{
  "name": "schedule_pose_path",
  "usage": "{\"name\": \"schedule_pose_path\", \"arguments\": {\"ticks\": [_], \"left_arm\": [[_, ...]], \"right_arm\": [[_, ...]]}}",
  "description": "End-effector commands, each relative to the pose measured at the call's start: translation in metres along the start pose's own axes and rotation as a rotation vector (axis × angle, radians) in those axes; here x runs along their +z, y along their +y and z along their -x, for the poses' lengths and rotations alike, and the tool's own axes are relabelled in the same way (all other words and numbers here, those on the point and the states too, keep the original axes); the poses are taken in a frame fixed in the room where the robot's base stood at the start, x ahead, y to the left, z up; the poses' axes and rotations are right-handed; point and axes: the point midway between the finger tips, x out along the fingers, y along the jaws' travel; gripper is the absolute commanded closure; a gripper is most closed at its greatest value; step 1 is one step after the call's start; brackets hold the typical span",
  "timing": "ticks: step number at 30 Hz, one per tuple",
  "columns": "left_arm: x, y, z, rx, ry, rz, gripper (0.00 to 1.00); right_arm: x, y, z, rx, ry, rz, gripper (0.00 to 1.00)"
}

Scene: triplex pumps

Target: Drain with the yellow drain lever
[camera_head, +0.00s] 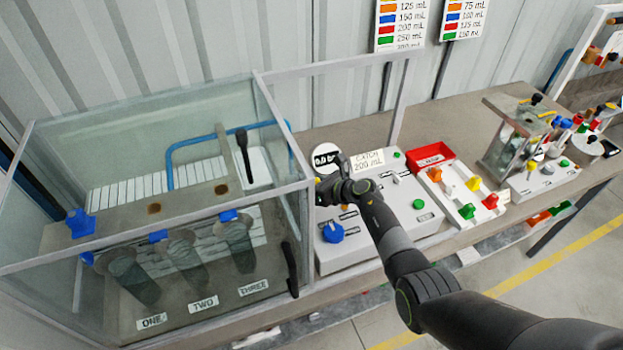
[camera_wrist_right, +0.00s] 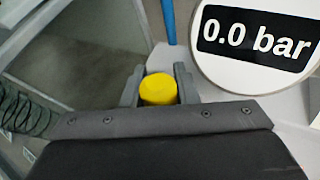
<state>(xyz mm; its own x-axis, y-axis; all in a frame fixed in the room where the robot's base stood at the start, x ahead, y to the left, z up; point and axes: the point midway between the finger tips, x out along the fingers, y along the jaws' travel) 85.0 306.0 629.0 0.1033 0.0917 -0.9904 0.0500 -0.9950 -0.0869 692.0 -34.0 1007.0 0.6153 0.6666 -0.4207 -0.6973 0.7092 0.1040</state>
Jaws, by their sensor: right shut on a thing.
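The yellow drain lever shows its round yellow end (camera_wrist_right: 158,89) in the right wrist view, between the two fingers of my right gripper (camera_wrist_right: 159,82), which is shut on it. In the head view my right gripper (camera_head: 325,190) is at the right side of the glass tank, by the left end of the white control panel (camera_head: 385,232). There the lever is mostly hidden by the gripper. A round gauge (camera_wrist_right: 257,42) beside it reads 0.0 bar. My left gripper is not in view.
The glass tank (camera_head: 60,150) holds cylinders labelled ONE, TWO and THREE. A blue knob (camera_head: 333,232) is on the panel below my gripper. A CATCH 200 mL sign (camera_head: 368,161) stands behind. A red tray (camera_head: 431,157) and coloured valves are to the right.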

Motion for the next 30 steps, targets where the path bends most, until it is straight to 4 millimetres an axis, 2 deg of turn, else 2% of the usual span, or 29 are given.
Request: {"name": "schedule_pose_path", "arguments": {"ticks": [10,11,15,30], "left_arm": [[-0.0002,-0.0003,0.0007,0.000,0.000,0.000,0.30],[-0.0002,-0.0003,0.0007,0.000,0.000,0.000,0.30],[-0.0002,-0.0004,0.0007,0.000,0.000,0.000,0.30],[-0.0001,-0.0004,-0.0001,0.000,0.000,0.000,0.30]], "right_arm": [[-0.0003,-0.0007,-0.0006,0.000,0.008,-0.005,1.00],[-0.0003,-0.0007,-0.0006,0.000,0.007,-0.005,0.71],[-0.0002,-0.0006,-0.0005,0.000,0.007,-0.005,0.52],[0.0004,-0.0009,-0.0004,-0.001,0.003,-0.002,0.52]]}}
